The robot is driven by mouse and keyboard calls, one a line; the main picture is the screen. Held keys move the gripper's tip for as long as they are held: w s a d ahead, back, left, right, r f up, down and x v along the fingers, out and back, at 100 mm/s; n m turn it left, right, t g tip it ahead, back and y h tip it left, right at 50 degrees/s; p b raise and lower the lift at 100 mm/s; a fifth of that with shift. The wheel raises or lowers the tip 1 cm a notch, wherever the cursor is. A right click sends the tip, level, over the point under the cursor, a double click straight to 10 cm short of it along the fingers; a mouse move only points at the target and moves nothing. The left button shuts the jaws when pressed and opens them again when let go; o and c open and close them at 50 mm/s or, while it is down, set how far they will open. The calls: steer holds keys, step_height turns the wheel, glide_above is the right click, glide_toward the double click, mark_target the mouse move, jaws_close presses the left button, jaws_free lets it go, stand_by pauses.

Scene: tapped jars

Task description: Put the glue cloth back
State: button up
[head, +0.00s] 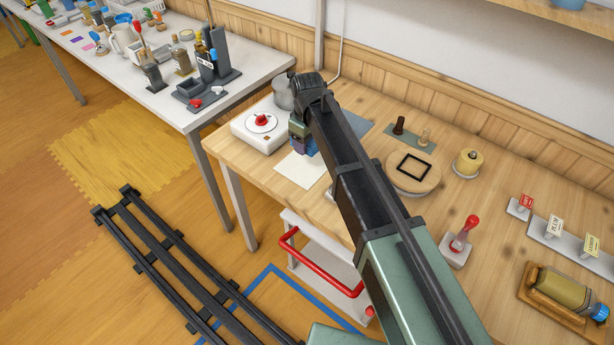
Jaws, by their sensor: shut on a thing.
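My gripper (298,137) is over the left part of the wooden table, at the end of my arm. It is shut on a small blue-purple thing (305,149), which looks like the folded glue cloth; its outline is small and partly hidden by the gripper. A cream sheet (300,171) lies flat on the table just below it in the picture. I cannot tell whether the held thing touches the sheet or hangs above it.
A white device with a red knob (261,121) stands left of the gripper, a grey pot (285,92) behind it. A red rail (318,268) runs in front.

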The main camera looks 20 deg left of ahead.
mark_target(308, 164)
step_height(308, 164, down, 8)
steer(key=b, duration=0.5)
steer(key=shift+r, duration=0.55)
steer(key=shift+f, duration=0.2)
steer(key=o, duration=0.9)
step_height(308, 164, up, 13)
steer(key=p, duration=1.2)
steer(key=shift+f+p, duration=0.1)
steer(key=shift+p, duration=0.25)
steer(key=shift+f, duration=0.2)
